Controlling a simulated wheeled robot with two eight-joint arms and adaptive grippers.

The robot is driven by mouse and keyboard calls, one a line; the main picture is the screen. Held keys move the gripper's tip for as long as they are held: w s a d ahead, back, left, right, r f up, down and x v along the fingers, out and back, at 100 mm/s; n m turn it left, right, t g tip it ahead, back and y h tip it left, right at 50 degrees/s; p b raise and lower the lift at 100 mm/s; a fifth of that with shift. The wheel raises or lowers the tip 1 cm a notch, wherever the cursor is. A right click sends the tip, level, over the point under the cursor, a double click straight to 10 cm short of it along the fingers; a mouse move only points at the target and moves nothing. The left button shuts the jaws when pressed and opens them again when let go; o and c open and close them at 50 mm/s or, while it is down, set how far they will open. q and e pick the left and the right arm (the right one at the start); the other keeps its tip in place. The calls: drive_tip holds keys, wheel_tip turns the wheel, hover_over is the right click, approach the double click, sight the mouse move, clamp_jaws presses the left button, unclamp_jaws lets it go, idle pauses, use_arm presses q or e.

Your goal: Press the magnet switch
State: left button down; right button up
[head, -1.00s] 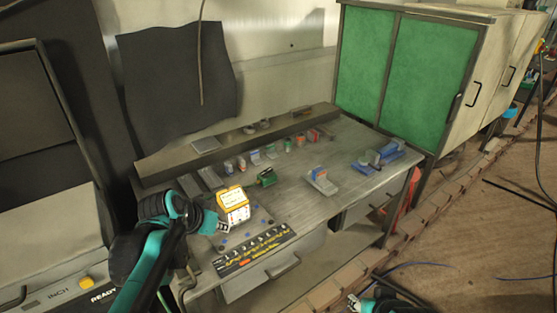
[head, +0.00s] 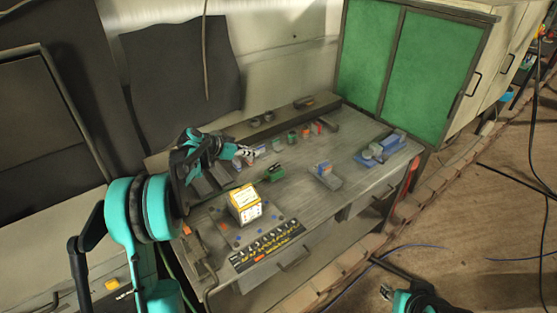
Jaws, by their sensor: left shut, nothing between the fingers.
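No part is clearly marked as the magnet switch at this size. A black panel (head: 268,247) with a row of small knobs and yellow markings lies at the front left of the workbench. A white and orange box (head: 245,204) with small marks on its face stands just behind it. My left gripper (head: 250,153) is shut and empty, above the back left part of the bench, beyond the box and apart from it. My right gripper (head: 386,292) is low at the bottom right, away from the bench; its fingers are too small to read.
The workbench (head: 345,145) carries a green part (head: 275,173), a blue and grey part (head: 326,176), a blue vice-like tool (head: 382,149) and several small items along the back. A green-doored cabinet (head: 430,75) stands at the back right. Cables lie on the floor at right.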

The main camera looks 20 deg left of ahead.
idle(0.3)
use_arm(q)
drive_tip(key=b, duration=0.3)
hover_over(273, 168)
drive_tip(key=f, duration=0.5)
drive_tip(key=shift+s+a+f, duration=0.3)
drive_tip(key=shift+s+a, duration=0.1)
drive_tip(key=shift+w+d+f+b, duration=0.1)
drive_tip(key=shift+w+f+b, duration=0.05)
drive_tip(key=shift+f, duration=0.5)
drive_tip(key=shift+w+d+f+b, duration=0.1)
drive_tip(key=shift+w+f+b, duration=0.05)
drive_tip(key=shift+f, duration=0.45)
drive_tip(key=shift+w+d+f, duration=0.1)
drive_tip(key=shift+f, duration=0.6)
drive_tip(key=shift+w+d+f+g+y+p, duration=0.1)
drive_tip(key=shift+w+d+g+y+p, duration=0.05)
drive_tip(key=shift+g+y+p, duration=0.2)
drive_tip(key=shift+f, duration=0.15)
